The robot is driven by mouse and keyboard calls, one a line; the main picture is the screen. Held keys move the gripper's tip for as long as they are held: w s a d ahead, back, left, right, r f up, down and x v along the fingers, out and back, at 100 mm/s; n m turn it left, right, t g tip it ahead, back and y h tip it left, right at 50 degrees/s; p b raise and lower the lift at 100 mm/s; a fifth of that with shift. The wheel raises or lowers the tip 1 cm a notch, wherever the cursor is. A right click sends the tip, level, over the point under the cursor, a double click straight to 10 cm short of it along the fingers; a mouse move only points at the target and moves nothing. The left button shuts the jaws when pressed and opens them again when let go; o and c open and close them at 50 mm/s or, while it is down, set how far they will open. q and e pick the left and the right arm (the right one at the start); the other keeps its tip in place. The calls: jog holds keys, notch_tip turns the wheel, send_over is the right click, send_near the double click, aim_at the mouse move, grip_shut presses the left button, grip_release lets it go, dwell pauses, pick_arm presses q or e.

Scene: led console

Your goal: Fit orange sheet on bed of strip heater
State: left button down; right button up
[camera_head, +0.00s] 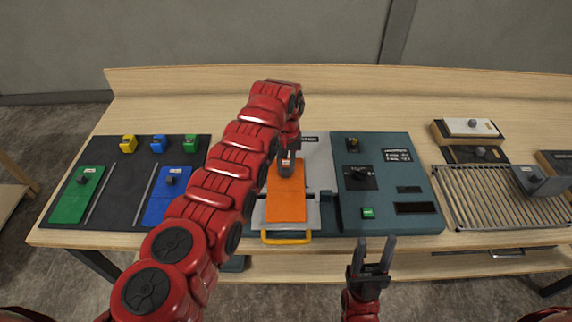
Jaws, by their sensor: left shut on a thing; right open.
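The orange sheet (286,204) lies over the grey bed of the strip heater (313,214), in the middle of the bench. My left gripper (286,172) is shut at the far end of the sheet, on a knob or tab there that is mostly hidden by the fingers. A yellow handle (286,237) is at the heater's front. My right gripper (372,254) is open and empty in front of the bench edge, apart from everything.
The dark control panel (400,224) with knobs and a green button (368,212) is right of the heater. A wire rack (492,210) stands further right. A dark mat (122,190) at left holds a green sheet (74,202) and a blue sheet (164,209).

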pick_arm(q)
jog(key=shift+f+b, duration=0.55)
jog(key=shift+f, duration=0.15)
dwell(0.4)
jog(key=c, duration=0.6)
grip_release()
jog(key=shift+r, duration=0.1)
jog(key=shift+w+r, duration=0.1)
jog(key=shift+r, duration=0.15)
notch_tip(320, 180, up, 8)
jog(key=b, duration=0.3)
jog(key=shift+r, duration=0.25)
notch_tip(320, 180, up, 8)
jog(key=p, duration=0.6)
jog(key=shift+r, duration=0.15)
